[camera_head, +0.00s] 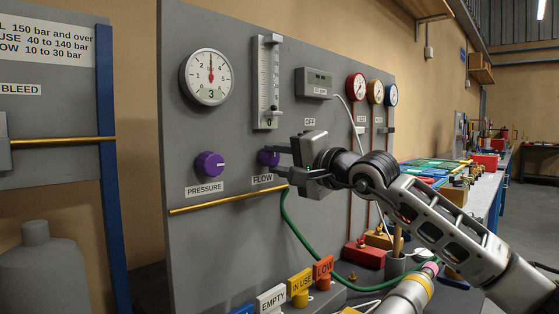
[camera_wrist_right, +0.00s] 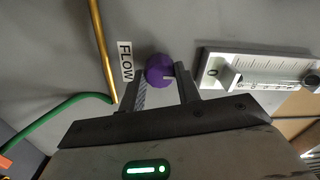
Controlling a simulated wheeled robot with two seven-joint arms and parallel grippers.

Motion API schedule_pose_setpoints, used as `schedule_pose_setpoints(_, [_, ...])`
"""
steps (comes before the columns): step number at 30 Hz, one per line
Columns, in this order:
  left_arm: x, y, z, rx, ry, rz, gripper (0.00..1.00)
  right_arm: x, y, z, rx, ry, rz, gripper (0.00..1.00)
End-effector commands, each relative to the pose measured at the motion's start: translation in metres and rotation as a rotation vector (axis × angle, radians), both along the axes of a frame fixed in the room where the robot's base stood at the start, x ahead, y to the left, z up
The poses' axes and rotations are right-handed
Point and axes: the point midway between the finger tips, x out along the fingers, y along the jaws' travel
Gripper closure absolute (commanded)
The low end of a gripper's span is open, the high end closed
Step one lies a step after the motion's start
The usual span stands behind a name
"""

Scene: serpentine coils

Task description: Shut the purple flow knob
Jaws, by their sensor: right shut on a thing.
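The purple flow knob (camera_head: 268,158) sticks out of the grey panel just above its FLOW label (camera_head: 262,179). My right gripper (camera_head: 279,160) reaches in from the right and is shut on this knob. In the right wrist view the knob (camera_wrist_right: 159,69) sits between the tips of the two fingers (camera_wrist_right: 163,84), with a pale mark on its face. A second purple knob (camera_head: 209,164), labelled PRESSURE, is to the left and untouched. Above the flow knob is a clear flow tube gauge (camera_head: 267,82). My left gripper is not in view.
A brass pipe (camera_head: 225,199) runs below the knobs, and a green hose (camera_head: 300,238) hangs beneath my gripper. Coloured tags (camera_head: 299,283) stand below. A cluttered bench (camera_head: 487,190) is at right.

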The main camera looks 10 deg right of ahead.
Motion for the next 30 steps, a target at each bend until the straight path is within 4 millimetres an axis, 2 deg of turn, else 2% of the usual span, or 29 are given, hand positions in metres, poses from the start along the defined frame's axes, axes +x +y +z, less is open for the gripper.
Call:
schedule_pose_setpoints(5, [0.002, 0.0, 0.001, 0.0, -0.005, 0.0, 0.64, 0.0, 0.0, -0.001, -0.005, 0.0, -0.001, 0.9])
schedule_pose_setpoints(6, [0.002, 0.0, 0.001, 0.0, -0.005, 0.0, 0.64, 0.0, 0.0, -0.001, -0.005, 0.0, -0.001, 0.65])
schedule_pose_setpoints(8, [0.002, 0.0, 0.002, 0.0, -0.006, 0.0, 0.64, 0.0, 0.0, -0.001, -0.004, -0.001, -0.001, 0.48])
schedule_pose_setpoints(9, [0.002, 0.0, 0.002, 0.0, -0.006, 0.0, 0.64, 0.0, 0.0, -0.001, -0.004, -0.001, -0.001, 0.46])
schedule_pose_setpoints(20, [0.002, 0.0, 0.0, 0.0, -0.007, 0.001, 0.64, -0.005, -0.004, -0.001, -0.002, 0.0, 0.0, 0.46])
schedule_pose_setpoints(23, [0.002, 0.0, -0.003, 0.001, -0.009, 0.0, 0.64, -0.016, -0.012, -0.003, -0.003, -0.001, -0.001, 0.46])
schedule_pose_setpoints(30, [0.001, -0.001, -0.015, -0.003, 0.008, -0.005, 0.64, -0.063, -0.044, -0.006, -0.005, -0.002, -0.004, 0.46])
